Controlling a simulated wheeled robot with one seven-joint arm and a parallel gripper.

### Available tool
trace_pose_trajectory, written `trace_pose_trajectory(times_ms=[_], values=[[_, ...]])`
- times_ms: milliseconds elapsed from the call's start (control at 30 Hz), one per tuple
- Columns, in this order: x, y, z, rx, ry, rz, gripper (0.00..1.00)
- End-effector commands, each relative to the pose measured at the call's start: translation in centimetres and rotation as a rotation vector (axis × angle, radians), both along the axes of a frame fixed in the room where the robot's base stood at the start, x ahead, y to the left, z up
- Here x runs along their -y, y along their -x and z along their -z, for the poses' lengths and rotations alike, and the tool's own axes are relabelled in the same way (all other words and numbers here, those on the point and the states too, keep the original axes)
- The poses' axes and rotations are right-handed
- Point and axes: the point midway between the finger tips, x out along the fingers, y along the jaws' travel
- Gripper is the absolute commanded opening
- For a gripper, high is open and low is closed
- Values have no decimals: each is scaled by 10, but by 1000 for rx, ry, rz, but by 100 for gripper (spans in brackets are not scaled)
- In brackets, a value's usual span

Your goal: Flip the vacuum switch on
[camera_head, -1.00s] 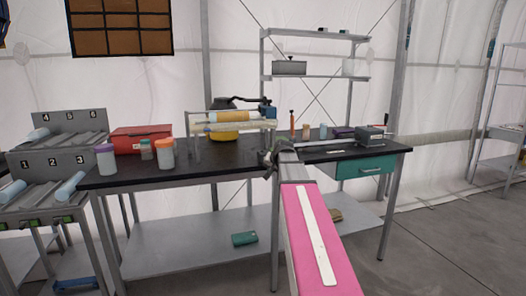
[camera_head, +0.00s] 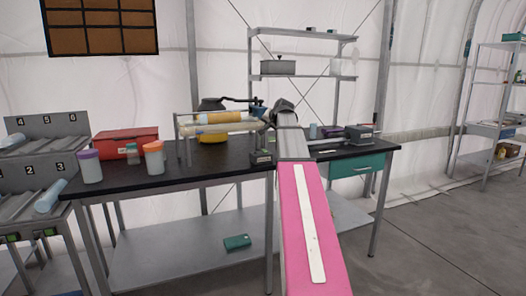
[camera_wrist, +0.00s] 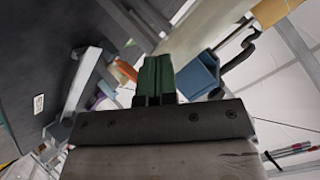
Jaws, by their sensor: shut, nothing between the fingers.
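I cannot single out the vacuum switch for sure. A small dark box with a light label (camera_head: 262,157) sits at the bench's front edge, just left of my arm. A grey box (camera_head: 359,134) sits near the bench's right end. My gripper (camera_wrist: 157,62) shows in the wrist view as green fingers, shut and empty. In the head view it is hidden behind my wrist, above the bench. A blue fitting (camera_wrist: 203,74) is to the right of the fingers in the wrist view; the fingers look apart from it.
The black bench (camera_head: 130,180) holds a red box (camera_head: 125,142), lidded jars (camera_head: 154,157) and a rack with a yellow cylinder (camera_head: 215,117). A pot (camera_head: 278,67) stands on the shelf behind. Numbered chutes (camera_head: 30,175) are at left. Floor at right is clear.

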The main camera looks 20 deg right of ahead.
Motion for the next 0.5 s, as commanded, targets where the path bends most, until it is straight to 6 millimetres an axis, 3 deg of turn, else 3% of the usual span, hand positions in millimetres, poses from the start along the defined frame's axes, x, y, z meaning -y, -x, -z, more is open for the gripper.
trace_pose_trajectory(times_ms=[267,500], values=[[0,0,3,-1,0,0,0],[-1,-4,23,-2,1,-1,0]])
